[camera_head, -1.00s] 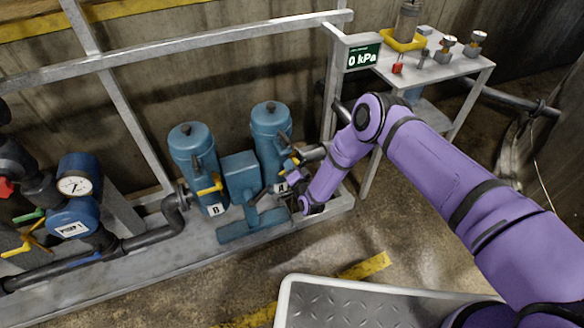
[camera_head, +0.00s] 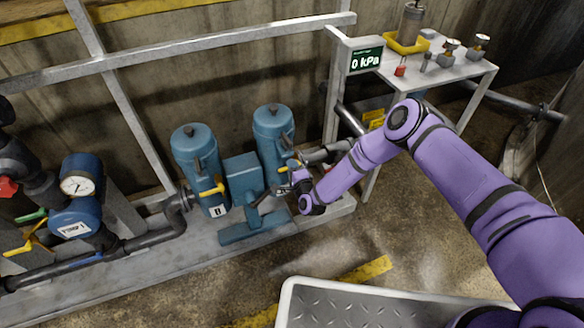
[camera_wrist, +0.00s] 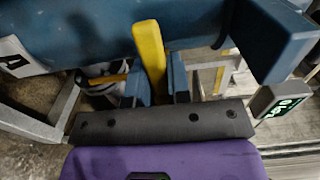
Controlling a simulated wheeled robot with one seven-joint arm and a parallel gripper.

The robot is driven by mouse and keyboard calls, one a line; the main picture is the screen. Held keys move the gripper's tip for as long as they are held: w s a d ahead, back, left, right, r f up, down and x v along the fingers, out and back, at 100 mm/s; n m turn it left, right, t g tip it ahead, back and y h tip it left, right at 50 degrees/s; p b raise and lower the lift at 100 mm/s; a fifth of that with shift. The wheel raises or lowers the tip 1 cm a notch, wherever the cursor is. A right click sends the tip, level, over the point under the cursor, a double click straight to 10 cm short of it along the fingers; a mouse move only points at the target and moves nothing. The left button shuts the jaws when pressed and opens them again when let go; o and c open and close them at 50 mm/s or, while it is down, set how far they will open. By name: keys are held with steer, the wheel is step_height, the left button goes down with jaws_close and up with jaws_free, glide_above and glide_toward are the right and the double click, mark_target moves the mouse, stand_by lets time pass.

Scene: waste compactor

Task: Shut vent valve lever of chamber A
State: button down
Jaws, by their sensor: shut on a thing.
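Chamber A is the right blue cylinder (camera_head: 273,125), upright on the skid; its label plate (camera_wrist: 14,57) shows at the left of the wrist view. In the wrist view a yellow lever (camera_wrist: 149,50) stands up between the two blue fingers of my gripper (camera_wrist: 157,78). The fingers are closed on its lower part, and its upper end sticks out over the blue body. In the head view my gripper (camera_head: 287,185) is low in front of chamber A and covers its label. A yellow piece (camera_head: 285,169) shows just above it.
Chamber B (camera_head: 195,150) with its own yellow lever (camera_head: 212,190) stands to the left, with a blue block (camera_head: 243,178) between. A display (camera_head: 366,60) reads 0 kPa. A side table (camera_head: 450,75) holds small parts. Grey rails and pipes surround the skid.

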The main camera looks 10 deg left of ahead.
stand_by(0.4)
steer(key=c, duration=1.1)
jaws_free()
steer(key=shift+o, duration=0.2)
steer(key=v, duration=1.1)
